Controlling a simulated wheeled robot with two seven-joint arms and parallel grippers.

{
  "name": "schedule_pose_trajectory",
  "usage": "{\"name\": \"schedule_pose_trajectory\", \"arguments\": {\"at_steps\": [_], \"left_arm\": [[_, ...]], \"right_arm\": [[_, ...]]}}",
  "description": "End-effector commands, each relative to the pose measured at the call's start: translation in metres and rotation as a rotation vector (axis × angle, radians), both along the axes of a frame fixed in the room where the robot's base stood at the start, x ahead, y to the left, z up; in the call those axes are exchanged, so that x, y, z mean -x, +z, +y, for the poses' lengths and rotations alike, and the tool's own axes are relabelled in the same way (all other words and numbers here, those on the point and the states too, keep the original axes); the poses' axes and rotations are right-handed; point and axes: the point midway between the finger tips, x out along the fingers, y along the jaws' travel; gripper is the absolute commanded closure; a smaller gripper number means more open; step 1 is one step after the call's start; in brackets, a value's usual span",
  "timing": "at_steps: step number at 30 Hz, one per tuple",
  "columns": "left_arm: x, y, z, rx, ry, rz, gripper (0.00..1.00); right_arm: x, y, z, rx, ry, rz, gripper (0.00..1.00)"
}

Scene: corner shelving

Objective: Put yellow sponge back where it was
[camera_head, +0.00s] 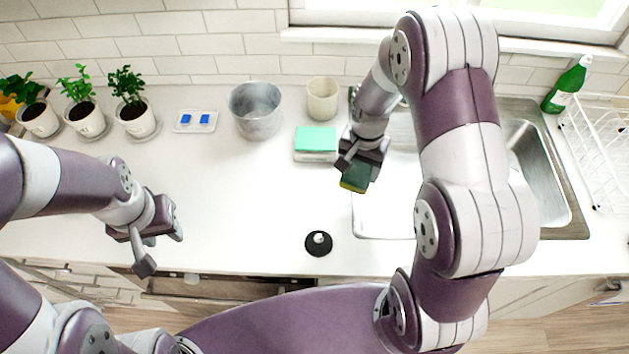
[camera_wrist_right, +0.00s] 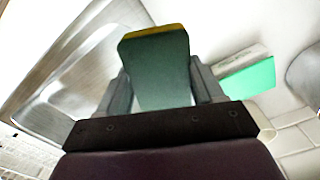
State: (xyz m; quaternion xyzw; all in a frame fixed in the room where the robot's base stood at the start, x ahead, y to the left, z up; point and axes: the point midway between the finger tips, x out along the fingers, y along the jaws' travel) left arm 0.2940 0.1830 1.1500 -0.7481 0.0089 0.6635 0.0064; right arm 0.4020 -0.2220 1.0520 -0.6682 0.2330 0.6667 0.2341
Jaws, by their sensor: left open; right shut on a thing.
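My right gripper (camera_head: 357,168) is shut on a sponge (camera_head: 355,181) that shows a dark green face and a yellow side. In the right wrist view the sponge (camera_wrist_right: 160,68) sits between both fingers, green face toward the camera and the yellow strip at its far end. In the head view it is held near the left edge of the sink area, right of a mint-green block (camera_head: 316,138) on a whitish base. My left gripper (camera_head: 160,248) is open and empty over the counter's front left part.
A grey pot (camera_head: 257,112), a beige cup (camera_head: 322,100) and a small tray (camera_head: 195,121) with blue pieces stand along the back. Potted plants (camera_head: 135,115) stand left. A black round object (camera_head: 318,244) lies near the front edge. A dish rack (camera_head: 600,140) and green bottle (camera_head: 568,85) are right.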

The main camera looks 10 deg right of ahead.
Motion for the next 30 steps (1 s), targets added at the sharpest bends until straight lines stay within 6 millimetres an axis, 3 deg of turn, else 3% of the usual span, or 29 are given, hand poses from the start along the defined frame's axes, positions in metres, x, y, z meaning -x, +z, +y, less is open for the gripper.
{"name": "schedule_pose_trajectory", "arguments": {"at_steps": [9,15,19,24,30], "left_arm": [[0.000,0.026,0.000,0.000,0.000,0.000,0.59],[0.000,0.034,0.000,0.000,0.000,-0.001,0.59],[0.000,0.039,0.000,0.000,0.000,0.000,0.59],[0.000,0.052,0.000,0.000,0.000,0.000,0.59],[0.000,0.051,0.000,0.000,0.000,0.000,0.59]], "right_arm": [[-0.019,-0.036,0.065,0.000,0.006,0.003,0.71],[-0.028,-0.056,0.093,0.000,0.002,0.001,0.71],[-0.029,-0.065,0.099,0.000,0.001,0.004,0.71],[-0.028,-0.094,0.098,0.000,0.000,0.004,0.71],[-0.030,-0.102,0.098,0.000,0.000,0.000,0.71]]}}
